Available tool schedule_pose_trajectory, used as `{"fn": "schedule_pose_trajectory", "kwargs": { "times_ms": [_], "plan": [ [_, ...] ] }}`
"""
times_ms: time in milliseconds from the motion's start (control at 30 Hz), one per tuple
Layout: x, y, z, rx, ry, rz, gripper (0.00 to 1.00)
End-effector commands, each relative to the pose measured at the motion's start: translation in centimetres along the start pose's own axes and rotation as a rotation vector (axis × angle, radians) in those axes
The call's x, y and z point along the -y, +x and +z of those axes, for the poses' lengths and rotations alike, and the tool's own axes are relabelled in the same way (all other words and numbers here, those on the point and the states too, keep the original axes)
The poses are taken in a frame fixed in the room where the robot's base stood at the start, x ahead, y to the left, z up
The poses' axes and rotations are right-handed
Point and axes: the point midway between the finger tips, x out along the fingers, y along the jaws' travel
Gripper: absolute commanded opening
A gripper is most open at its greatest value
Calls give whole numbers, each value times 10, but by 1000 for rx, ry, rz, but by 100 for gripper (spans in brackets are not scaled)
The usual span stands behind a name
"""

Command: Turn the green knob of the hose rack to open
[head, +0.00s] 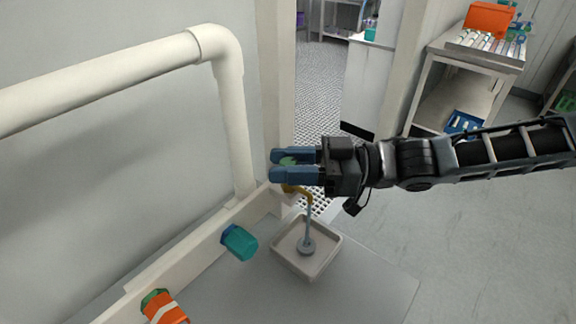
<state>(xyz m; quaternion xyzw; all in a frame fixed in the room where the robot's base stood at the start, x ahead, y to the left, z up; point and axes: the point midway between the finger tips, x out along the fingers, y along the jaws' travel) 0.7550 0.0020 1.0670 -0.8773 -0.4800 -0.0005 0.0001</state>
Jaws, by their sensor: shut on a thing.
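The green knob (288,161) shows as a small green patch between the blue fingers of my gripper (280,165), at the upper right end of the pale rack rail (205,245). My gripper reaches in from the right and is shut on this knob. The fingers hide most of it, so its turn angle cannot be told. A yellow-brown bent spout (303,192) comes out just below the fingers.
A teal capped fitting (239,242) and an orange, white-banded fitting (164,308) stick out from the rail at lower left. A thick cream pipe (230,110) bends down behind. A cart with an orange bin (489,18) stands at upper right. Floor at right is clear.

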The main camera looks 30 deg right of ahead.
Motion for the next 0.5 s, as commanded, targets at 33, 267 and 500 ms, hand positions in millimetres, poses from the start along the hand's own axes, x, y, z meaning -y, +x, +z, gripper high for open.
{"fn": "schedule_pose_trajectory", "kwargs": {
  "times_ms": [33,267,500],
  "plan": [
    [-1,0,2,9,-3,-37,6],
    [-1,0,0,8,-3,-244,6],
    [-1,0,2,7,0,-448,6]
  ]
}}
